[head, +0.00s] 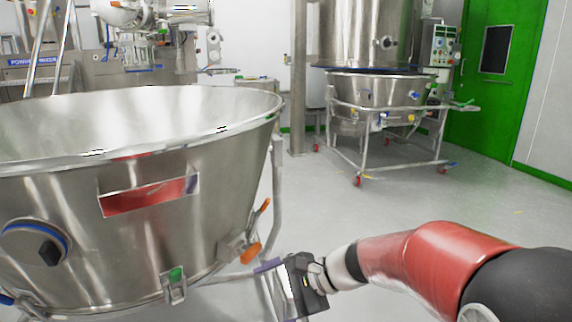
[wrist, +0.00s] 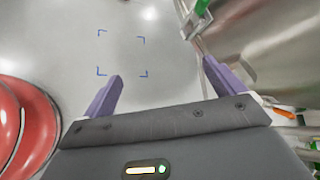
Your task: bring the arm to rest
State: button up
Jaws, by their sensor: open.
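My gripper (head: 268,279) is at the lower middle of the head view, at the end of my red and grey arm. It is beside the lower right side of a large steel bowl (head: 150,245), close to its frame. In the wrist view my gripper (wrist: 160,85) shows two purple fingers spread apart with nothing between them. Beyond the fingers is grey floor with blue corner marks. The steel bowl's side (wrist: 265,45) fills the right of the wrist view. I cannot tell whether the gripper touches the bowl's frame.
An orange handle (head: 251,254) and a green-tipped latch (head: 175,284) stick out from the bowl near my gripper. A second wheeled steel bowl (head: 380,90) stands at the back, near a green door (head: 495,90). The floor (head: 350,210) between is clear.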

jog(key=s+d+r+n+t+h, duration=0.1)
jog(key=s+d+n+t+h, duration=0.1)
jog(key=s+d+n+h, duration=0.3)
jog(key=s+d+r+n+t+h, duration=0.1)
jog(key=s+d+n+h, duration=0.5)
jog(key=s+d, duration=0.6)
jog(key=shift+s+d+r+t, duration=0.3)
jog(key=shift+d+t, duration=0.1)
jog(key=shift+d, duration=0.2)
jog(key=shift+c, duration=0.2)
